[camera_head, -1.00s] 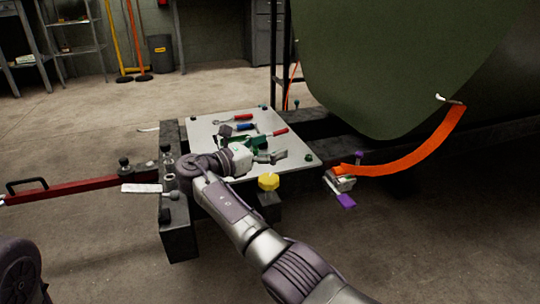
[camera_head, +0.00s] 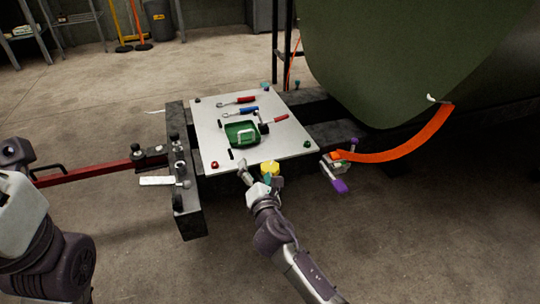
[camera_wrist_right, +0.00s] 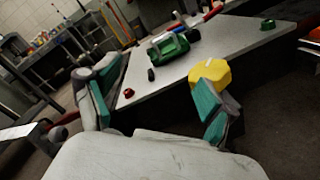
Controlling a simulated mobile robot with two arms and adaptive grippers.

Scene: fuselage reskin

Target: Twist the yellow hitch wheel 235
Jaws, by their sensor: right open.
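The yellow hitch wheel (camera_head: 270,167) sits at the front edge of the grey tool plate, and it also shows in the right wrist view (camera_wrist_right: 210,73). My right gripper (camera_head: 260,176) is open just in front of the plate. In the right wrist view its teal-padded fingers (camera_wrist_right: 152,108) are spread wide, with the wheel just beyond the right finger, partly overlapped by it. The wheel is not between the pads; whether the finger touches it I cannot tell. My left arm is at the lower left in the head view; its gripper's fingers cannot be made out.
The grey plate (camera_head: 215,135) holds a green tray (camera_head: 242,134), red- and blue-handled tools and small knobs. A red tow bar (camera_head: 85,174) joins from the left. An orange strap (camera_head: 405,147) runs from a purple-handled ratchet (camera_head: 339,185) to the green fuselage skin (camera_head: 395,60).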

